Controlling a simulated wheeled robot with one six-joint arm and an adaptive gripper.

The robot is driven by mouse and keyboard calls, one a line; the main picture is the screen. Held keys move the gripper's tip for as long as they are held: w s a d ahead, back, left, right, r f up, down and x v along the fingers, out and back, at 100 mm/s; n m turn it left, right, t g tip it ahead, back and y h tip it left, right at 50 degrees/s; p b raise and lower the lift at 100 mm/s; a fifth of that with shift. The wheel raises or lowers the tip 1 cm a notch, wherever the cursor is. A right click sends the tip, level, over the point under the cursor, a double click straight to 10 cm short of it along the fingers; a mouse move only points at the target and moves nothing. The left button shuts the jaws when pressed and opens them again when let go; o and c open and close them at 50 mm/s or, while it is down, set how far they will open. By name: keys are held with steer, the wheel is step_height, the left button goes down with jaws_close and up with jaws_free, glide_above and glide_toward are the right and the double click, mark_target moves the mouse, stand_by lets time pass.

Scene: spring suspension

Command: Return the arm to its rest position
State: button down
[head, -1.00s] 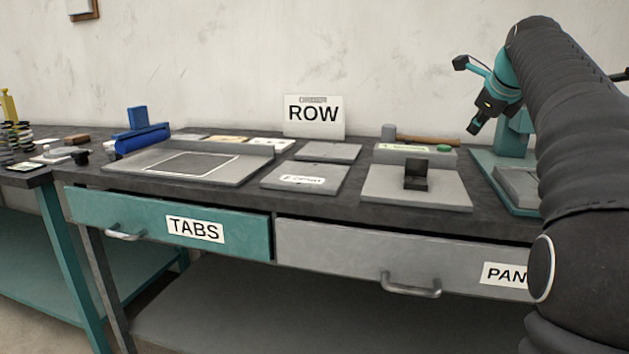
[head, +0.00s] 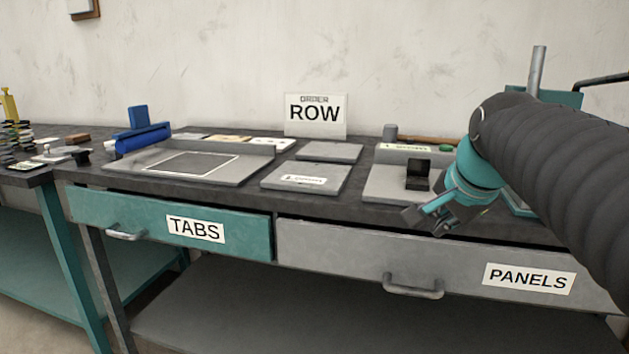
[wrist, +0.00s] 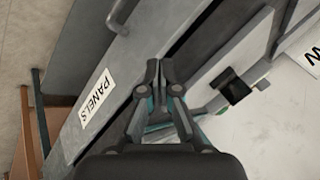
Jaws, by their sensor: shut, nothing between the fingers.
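My gripper (head: 424,226) is in front of the bench's front edge, at the right of the head view, above the grey PANELS drawer (head: 345,258). Its teal wrist and dark ribbed arm reach in from the right. In the wrist view my gripper (wrist: 158,68) has its fingers together with nothing between them. The grey plate with a small black block (head: 418,174) lies just behind it on the bench, partly hidden by the gripper. The black block also shows in the wrist view (wrist: 232,86).
The dark bench top (head: 225,201) holds a grey tray (head: 122,176), flat grey plates (head: 330,151), a blue tool (head: 142,137) and a ROW sign (head: 315,115). The teal TABS drawer (head: 165,218) and the PANELS drawer have protruding handles. A second bench (head: 25,181) stands at left.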

steer(key=s+a+f+n, duration=0.2)
steer(key=s+f+n, duration=0.4)
steer(key=s+f, duration=0.2)
steer(key=s+a+f+n+g, duration=0.1)
steer(key=s+a+f+n, duration=0.2)
steer(key=s+f+n, duration=0.3)
steer(key=s+f, duration=0.3)
steer(key=f, duration=0.1)
steer(key=shift+s, duration=0.2)
steer(key=shift+d, duration=0.1)
